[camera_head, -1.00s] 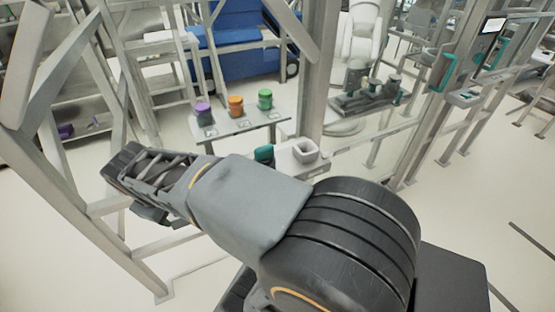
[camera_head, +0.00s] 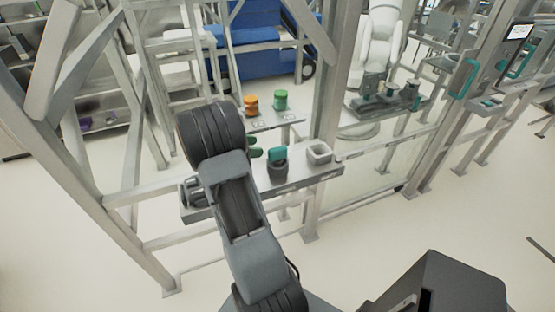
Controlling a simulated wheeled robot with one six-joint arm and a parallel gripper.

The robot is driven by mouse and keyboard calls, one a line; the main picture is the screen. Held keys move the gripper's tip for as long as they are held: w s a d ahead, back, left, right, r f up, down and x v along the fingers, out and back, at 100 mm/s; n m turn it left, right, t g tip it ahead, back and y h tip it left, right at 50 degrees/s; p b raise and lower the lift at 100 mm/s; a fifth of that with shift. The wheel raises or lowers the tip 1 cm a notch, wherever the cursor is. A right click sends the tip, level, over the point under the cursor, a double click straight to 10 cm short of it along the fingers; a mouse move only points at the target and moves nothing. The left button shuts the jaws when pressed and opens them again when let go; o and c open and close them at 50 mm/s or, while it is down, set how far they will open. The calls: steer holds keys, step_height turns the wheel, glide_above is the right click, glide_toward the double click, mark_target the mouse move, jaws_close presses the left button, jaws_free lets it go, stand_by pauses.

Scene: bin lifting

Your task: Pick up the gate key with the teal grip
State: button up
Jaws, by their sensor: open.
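The gate key's teal grip (camera_head: 278,154) stands upright in a dark holder (camera_head: 277,173) on a narrow grey ledge on the frame. Its lower part is hidden in the holder. My gripper (camera_head: 256,147) is mostly hidden behind my dark wrist. Two dark green fingertips show to the right of the wrist, apart from each other and pointing towards the teal grip. They appear just left of it, with a small gap. The gripper is open, with nothing visible between the fingertips.
A pale open square tray (camera_head: 318,152) sits right of the holder on the ledge (camera_head: 305,176). Another dark object (camera_head: 193,191) is at the ledge's left end. Orange (camera_head: 251,105) and green (camera_head: 281,100) containers stand behind. Metal posts border the ledge.

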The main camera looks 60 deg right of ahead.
mark_target(274, 149)
steer(key=shift+p+x, duration=1.15)
steer(key=shift+x, duration=3.6)
steer(key=shift+a+f, duration=0.1)
steer(key=shift+f, duration=0.05)
jaws_close()
